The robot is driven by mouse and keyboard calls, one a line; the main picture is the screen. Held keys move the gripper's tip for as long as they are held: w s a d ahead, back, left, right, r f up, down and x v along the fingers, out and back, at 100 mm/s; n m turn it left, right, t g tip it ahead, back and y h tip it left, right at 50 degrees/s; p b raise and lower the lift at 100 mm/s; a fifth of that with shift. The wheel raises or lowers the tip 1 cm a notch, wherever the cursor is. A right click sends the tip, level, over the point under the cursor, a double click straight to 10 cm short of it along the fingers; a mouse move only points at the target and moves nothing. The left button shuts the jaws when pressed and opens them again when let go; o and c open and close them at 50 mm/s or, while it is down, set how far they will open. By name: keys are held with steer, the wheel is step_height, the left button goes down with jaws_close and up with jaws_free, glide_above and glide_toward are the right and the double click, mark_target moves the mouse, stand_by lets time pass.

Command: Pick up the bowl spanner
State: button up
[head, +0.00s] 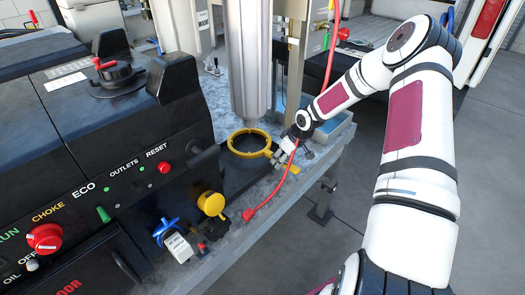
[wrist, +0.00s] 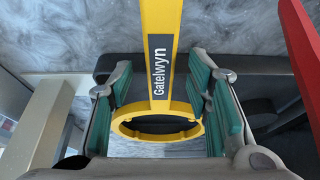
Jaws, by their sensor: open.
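The bowl spanner (head: 235,151) is a yellow ring with a straight handle. In the head view its ring is just below the lower end of a steel cylinder and over a black base; the exact contact is unclear. In the wrist view its handle (wrist: 161,20), labelled "Gatelwyn", runs from the top edge down to the ring. My gripper (head: 279,157) is at the ring's right side, where the handle joins. In the wrist view, the teal-padded fingers of my gripper (wrist: 162,82) stand on either side of the handle, with gaps on both sides.
The steel cylinder (head: 247,65) hangs above the ring. A black generator (head: 130,140) fills the left. A red cable (head: 265,201) lies along the bench's right side, close to my gripper; a red part (wrist: 303,45) shows at right in the wrist view. Open floor lies right of the bench.

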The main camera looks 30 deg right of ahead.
jaws_close()
steer(key=shift+r, duration=0.2)
